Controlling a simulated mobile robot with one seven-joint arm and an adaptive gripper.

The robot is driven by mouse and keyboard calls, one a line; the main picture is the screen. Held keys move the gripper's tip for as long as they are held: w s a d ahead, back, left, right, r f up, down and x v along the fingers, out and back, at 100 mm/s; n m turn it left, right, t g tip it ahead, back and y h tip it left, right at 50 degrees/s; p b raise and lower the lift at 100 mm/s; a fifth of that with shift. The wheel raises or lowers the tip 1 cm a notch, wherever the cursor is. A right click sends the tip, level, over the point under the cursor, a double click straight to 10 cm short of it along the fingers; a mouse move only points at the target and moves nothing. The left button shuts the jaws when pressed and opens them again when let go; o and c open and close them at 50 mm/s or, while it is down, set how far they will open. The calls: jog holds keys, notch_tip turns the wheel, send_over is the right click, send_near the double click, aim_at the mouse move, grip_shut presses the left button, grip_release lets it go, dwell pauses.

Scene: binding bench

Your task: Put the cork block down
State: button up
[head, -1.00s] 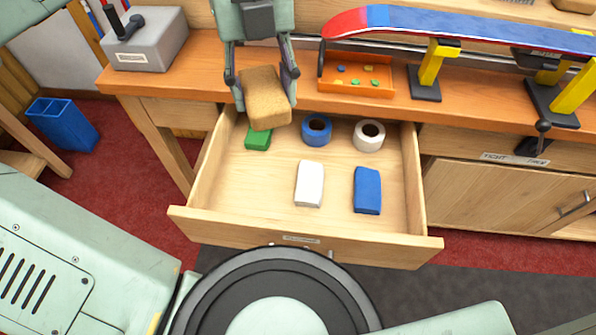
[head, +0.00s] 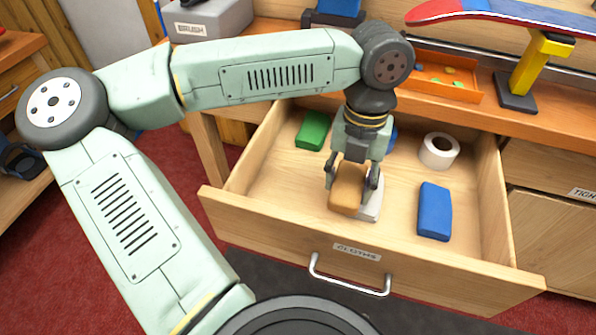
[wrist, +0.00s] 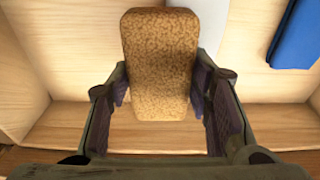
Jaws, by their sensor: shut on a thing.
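The tan cork block (head: 346,190) is between the fingers of my gripper (head: 352,178), which is shut on it. The block is inside the open drawer (head: 290,205), low in its middle. A white block (head: 370,207) lies just right of it, partly hidden by the cork block and a finger. In the wrist view the cork block (wrist: 160,62) reaches out between both fingers (wrist: 161,95), over pale wood. The white block (wrist: 296,18) is to its upper right there. I cannot tell whether the cork block touches the drawer floor.
In the drawer, a green block (head: 313,130) lies back left, a white tape roll (head: 439,150) back right, and a blue block (head: 435,211) at the right. A blue roll is mostly hidden behind my gripper. The drawer's front left floor is clear.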

jog(key=p, duration=0.2)
send_over(283, 186)
jog(key=d, duration=0.1)
jog(key=shift+s+d+f, duration=0.1)
jog(key=shift+d+f, duration=0.05)
jog(key=shift+f, duration=0.35)
jog(key=f, duration=0.2)
jog(key=a+f, duration=0.1)
jog(key=shift+w+f, duration=0.15)
jog(key=shift+w, duration=0.1)
jog(key=shift+f, duration=0.2)
jog(key=shift+f, duration=0.2)
jog(key=o, duration=1.1)
jog(key=shift+r, duration=0.1)
notch_tip(283, 186, up, 12)
jog(key=w, duration=0.1)
jog(key=shift+d, duration=0.2)
